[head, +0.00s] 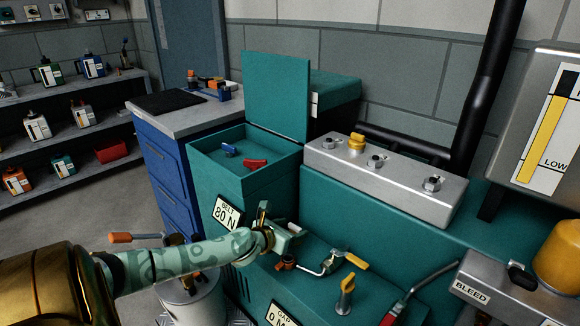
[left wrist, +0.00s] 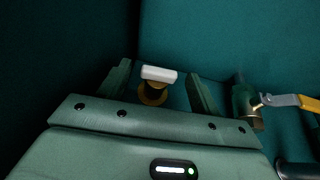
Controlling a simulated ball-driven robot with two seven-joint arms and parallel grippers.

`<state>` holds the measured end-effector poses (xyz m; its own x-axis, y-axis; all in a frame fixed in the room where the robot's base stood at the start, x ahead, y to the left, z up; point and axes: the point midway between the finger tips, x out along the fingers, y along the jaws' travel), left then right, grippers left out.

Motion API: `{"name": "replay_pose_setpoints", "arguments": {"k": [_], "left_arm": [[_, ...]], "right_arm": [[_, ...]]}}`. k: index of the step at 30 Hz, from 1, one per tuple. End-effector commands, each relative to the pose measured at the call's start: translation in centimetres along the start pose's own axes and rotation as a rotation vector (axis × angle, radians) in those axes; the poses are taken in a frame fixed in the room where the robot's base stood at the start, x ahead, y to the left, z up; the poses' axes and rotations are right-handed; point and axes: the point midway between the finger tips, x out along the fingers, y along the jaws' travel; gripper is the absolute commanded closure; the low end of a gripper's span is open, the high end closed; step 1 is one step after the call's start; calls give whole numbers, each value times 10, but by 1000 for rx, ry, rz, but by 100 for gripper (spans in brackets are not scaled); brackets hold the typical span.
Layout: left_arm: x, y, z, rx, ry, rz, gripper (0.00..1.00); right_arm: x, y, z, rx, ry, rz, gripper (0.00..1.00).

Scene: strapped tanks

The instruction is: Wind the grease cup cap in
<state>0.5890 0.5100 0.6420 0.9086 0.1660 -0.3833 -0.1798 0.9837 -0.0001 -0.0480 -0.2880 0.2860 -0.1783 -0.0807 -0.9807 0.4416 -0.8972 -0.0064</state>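In the left wrist view, a round brass piece (left wrist: 152,96) with a pale bar (left wrist: 159,74) at its far side sits between my fingers; it looks like the grease cup and its cap. My left gripper (left wrist: 160,88) is open, one finger to each side, with visible gaps and no clear contact. In the head view my left gripper (head: 290,230) is at the front of the teal machine, and its hand and wrist hide the grease cup. My right gripper is in neither view.
Close right of the gripper is a brass valve (left wrist: 243,105) with a yellow-ended lever (left wrist: 290,101). A yellow-topped fitting (head: 346,292) and a red-handled lever (head: 395,308) stand further right. An open teal bin (head: 215,172) is behind, beside a silver block (head: 395,182).

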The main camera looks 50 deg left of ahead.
Motion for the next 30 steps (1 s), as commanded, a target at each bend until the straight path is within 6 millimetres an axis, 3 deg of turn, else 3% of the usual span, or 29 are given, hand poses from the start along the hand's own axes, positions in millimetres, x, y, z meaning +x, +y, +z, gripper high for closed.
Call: {"name": "replay_pose_setpoints", "arguments": {"k": [6, 10, 21, 25, 30], "left_arm": [[-2, 0, 0, -1, 0, 0, 36], [-17, 0, 4, -2, -2, 0, 36], [-115, 0, 8, -3, -3, 0, 36], [-141, 0, 5, -3, -2, 0, 36], [-160, 0, 2, -2, -1, 0, 36]], "right_arm": [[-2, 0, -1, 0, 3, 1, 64], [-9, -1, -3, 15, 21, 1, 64], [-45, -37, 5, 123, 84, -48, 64], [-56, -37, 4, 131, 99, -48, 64], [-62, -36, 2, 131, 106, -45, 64]]}}
